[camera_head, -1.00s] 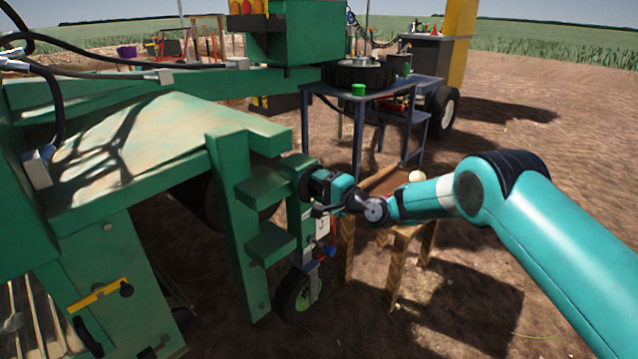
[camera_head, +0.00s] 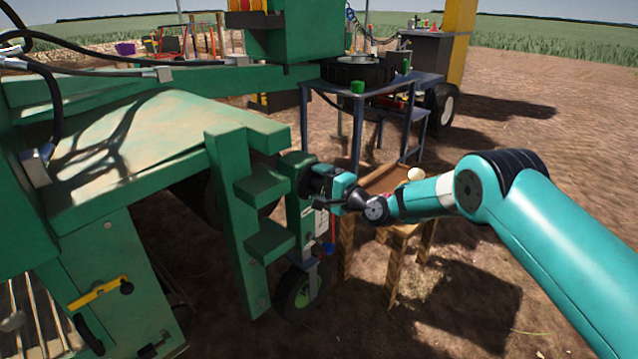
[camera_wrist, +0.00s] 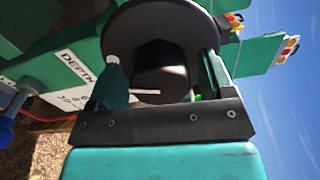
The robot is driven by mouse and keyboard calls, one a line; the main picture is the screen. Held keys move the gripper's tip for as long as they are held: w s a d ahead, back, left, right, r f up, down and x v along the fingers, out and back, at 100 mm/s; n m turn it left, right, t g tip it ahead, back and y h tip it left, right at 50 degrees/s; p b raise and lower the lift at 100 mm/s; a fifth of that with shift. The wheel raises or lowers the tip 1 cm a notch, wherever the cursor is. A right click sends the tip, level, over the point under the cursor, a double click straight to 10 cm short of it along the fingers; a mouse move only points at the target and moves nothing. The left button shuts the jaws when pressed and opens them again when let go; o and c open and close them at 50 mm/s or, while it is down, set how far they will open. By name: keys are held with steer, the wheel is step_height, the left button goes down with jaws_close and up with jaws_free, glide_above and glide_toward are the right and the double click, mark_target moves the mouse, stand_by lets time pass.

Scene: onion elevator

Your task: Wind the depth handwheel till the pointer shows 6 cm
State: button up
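The dark round depth handwheel (camera_wrist: 160,20) fills the upper middle of the wrist view, with a dark hub in front of it. In the head view it is the dark disc (camera_head: 296,172) at the end of the green frame. My gripper (camera_wrist: 163,65) is at the wheel, its two fingers wide apart on either side of the hub. I cannot tell whether they press on the wheel. A white depth scale plate (camera_wrist: 75,68), lettered "DEPTH", is left of the wheel; in the head view it is small (camera_head: 321,222). The pointer's reading is not legible.
A green machine deck (camera_head: 130,150) and stepped bracket (camera_head: 262,190) stand left of my gripper. A small wheel (camera_head: 300,292) is below it. A wooden stand (camera_head: 397,262) is close beneath my arm. A blue-grey table (camera_head: 420,82) stands behind. Open soil lies right.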

steer(key=shift+s+a, duration=0.1)
steer(key=shift+a, duration=0.05)
steer(key=p+v, duration=0.3)
steer(key=v, duration=1.4)
steer(key=shift+s, duration=0.1)
steer(key=w+a+n+b, duration=0.2)
steer(key=w+a+n, duration=0.1)
steer(key=n, duration=0.3)
steer(key=w+a+n+b, duration=0.3)
steer(key=a+n, duration=0.3)
steer(key=w+a+n+b, duration=0.3)
steer(key=w+a+n, duration=0.1)
steer(key=n, duration=0.2)
steer(key=shift+w+a, duration=0.1)
steer(key=shift+a, duration=0.3)
